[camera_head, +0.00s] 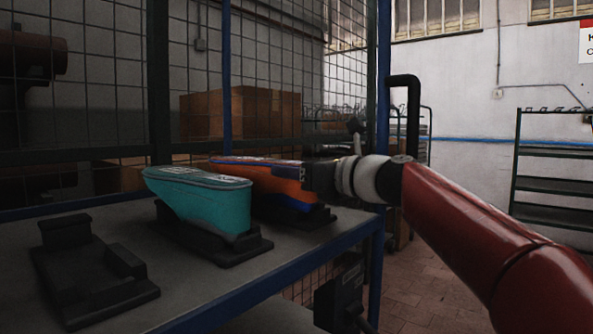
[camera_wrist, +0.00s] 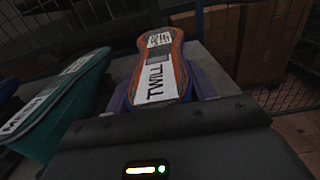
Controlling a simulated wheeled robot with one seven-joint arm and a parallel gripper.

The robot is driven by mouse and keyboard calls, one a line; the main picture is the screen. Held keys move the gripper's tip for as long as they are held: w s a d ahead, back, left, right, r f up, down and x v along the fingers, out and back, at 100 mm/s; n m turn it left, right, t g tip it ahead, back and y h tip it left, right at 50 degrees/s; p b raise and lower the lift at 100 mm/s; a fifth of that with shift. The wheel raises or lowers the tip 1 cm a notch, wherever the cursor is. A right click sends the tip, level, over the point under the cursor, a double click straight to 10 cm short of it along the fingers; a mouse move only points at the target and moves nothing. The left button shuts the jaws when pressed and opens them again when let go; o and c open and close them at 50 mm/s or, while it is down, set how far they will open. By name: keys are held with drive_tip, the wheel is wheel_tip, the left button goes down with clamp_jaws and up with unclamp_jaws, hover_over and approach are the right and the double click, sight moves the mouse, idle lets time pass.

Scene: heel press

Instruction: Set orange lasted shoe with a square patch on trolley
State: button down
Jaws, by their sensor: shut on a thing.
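An orange lasted shoe (camera_head: 250,172) with blue trim sits at or just above a black holder (camera_head: 318,219) at the far end of the bench; I cannot tell whether they touch. In the wrist view the shoe (camera_wrist: 181,62) shows its upturned face, with white labels, one reading TWILL, and a grey square patch between them. My gripper (camera_head: 292,184) comes in from the right and is shut on the shoe's near end. In the wrist view its fingers (camera_wrist: 165,84) lie on both sides of the shoe. The trolley may be the dark shelved rack (camera_head: 550,181) at the right.
A teal shoe (camera_head: 205,205) stands on another black holder, close to the orange one. An empty black holder (camera_head: 88,273) is at the front left. The bench (camera_head: 195,299) has a blue edge, with a mesh fence (camera_head: 265,60) behind. Tiled floor (camera_head: 425,290) lies to the right.

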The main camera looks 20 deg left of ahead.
drive_tip(key=shift+f+b, duration=0.35)
drive_tip(key=shift+f, duration=0.05)
idle(0.4)
drive_tip(key=shift+c, duration=2.2)
unclamp_jaws()
drive_tip(key=shift+f, duration=0.2)
drive_tip(key=b+v, duration=0.1)
drive_tip(key=v, duration=0.7)
drive_tip(key=shift+r, duration=0.15)
